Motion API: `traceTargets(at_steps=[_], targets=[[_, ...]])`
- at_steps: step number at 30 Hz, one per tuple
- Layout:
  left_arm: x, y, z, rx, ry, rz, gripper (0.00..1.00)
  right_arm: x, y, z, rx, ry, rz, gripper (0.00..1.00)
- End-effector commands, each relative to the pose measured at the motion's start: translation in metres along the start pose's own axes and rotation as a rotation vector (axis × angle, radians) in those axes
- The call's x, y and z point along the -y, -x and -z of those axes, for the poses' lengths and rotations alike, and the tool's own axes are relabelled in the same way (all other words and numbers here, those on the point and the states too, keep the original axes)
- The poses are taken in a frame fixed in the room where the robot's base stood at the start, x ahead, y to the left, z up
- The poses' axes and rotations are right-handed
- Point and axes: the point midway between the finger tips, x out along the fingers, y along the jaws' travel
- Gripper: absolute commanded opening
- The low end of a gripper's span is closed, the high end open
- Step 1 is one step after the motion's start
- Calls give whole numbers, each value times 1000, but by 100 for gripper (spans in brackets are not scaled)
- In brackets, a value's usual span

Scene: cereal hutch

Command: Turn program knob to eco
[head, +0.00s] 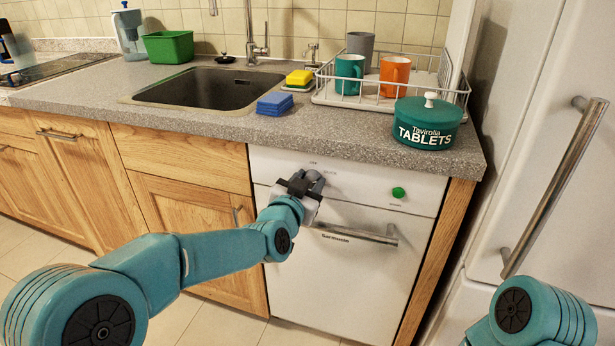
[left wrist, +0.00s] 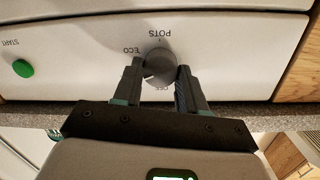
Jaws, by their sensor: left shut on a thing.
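The grey round program knob (left wrist: 159,65) sits on the white dishwasher panel in the left wrist view, which shows it upside down. The labels POTS, ECO and OFF stand around it. My left gripper (left wrist: 160,75) is shut on the knob, one finger on each side. Which label the knob points to I cannot tell. In the head view my left gripper (head: 309,182) is at the panel and largely hides the knob. The dishwasher (head: 338,270) is closed. My right gripper is out of view.
A green start button (head: 398,192) is on the same panel, right of the knob. The door handle (head: 360,234) runs just below my gripper. The countertop (head: 330,134) overhangs above, with a green tablets tub (head: 428,122) near its edge.

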Motion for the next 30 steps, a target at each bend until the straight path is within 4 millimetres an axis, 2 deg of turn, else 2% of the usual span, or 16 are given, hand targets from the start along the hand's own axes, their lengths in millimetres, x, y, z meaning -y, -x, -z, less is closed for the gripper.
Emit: traceTargets(at_steps=[1, 15, 30], targets=[[0, 0, 4, 1, -42, 4, 11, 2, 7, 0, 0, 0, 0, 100], [-2, 0, 4, 26, -484, 40, 11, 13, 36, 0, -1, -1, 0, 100], [-4, 0, 2, 43, -818, 69, 11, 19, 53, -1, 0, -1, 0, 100]])
